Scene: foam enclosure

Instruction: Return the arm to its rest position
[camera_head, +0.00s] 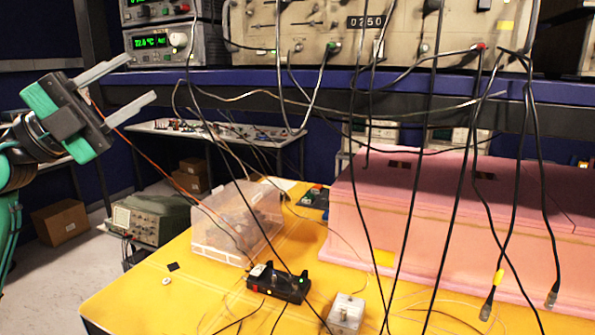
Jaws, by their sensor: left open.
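My left gripper (128,85) is at the upper left, its two grey fingers spread apart and pointing right. Nothing is between the fingers. It is raised above the level of the yellow table (140,303), out past the table's left side in the picture. The green and black wrist of my left arm comes in from the left edge. My right gripper does not show.
A pink foam enclosure (400,215) fills the table's right side. Black cables (436,130) hang in front of the instrument panel (310,25).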

